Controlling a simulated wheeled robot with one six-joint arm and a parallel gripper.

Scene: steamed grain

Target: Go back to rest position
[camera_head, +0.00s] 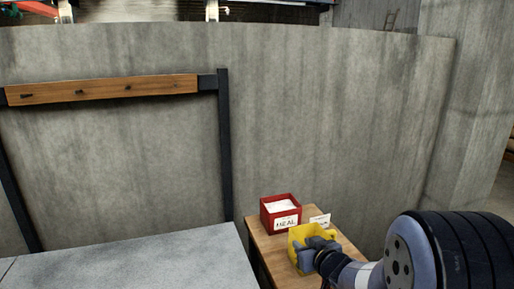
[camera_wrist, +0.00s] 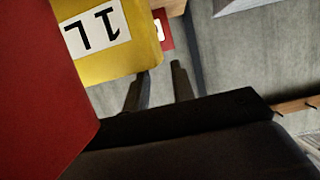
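A yellow open-topped container (camera_head: 297,235) is on the small wooden table in the head view. In the wrist view the yellow container (camera_wrist: 138,62) looms large at the top, with an upside-down "1L" label. My gripper (camera_head: 312,245) overlaps this container in the head view, and I cannot tell whether they touch. In the wrist view the two dark fingers of my gripper (camera_wrist: 158,85) stand apart, with an empty gap between them, just below the container's edge.
A red box (camera_head: 280,213) labelled "MEAL" stands behind the yellow container, with a white card (camera_head: 320,220) beside it on the wooden table (camera_head: 262,244). A grey worktop (camera_head: 150,268) lies left. A large red surface (camera_wrist: 40,90) fills the wrist view's left; I cannot tell what it is.

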